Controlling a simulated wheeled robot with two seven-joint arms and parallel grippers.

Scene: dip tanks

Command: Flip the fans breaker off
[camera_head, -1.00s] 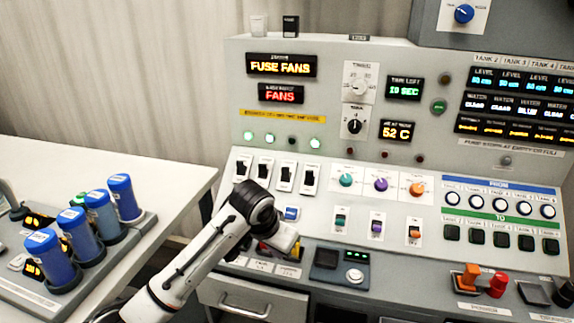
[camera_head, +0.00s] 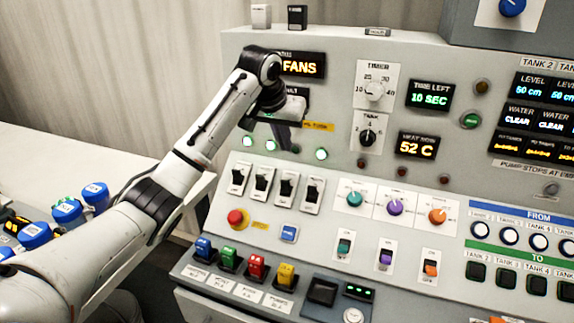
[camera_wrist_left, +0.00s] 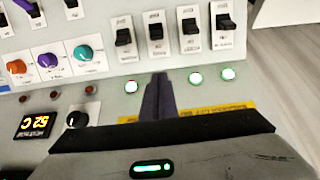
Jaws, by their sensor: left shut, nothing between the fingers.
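Four black breaker switches on white plates stand in a row on the sloped panel: first (camera_head: 238,178), second (camera_head: 262,183), third (camera_head: 287,188) and fourth (camera_head: 312,193). Their labels are too small to read, so I cannot tell which is the fans breaker. They also show in the left wrist view, the nearest-centre one (camera_wrist_left: 155,31) upright above the fingers. My left gripper (camera_head: 284,138) is shut and empty, in front of the lamp row above the switches. In the left wrist view its dark fingers (camera_wrist_left: 158,95) cover one lamp.
Green-lit lamps (camera_head: 321,154) sit above the switches. An amber display (camera_head: 302,66) reading FANS is partly hidden by my arm. Below the switches are a red stop knob (camera_head: 236,217), a blue button (camera_head: 289,233) and coloured switches (camera_head: 257,265). Dials (camera_head: 355,197) are to the right.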

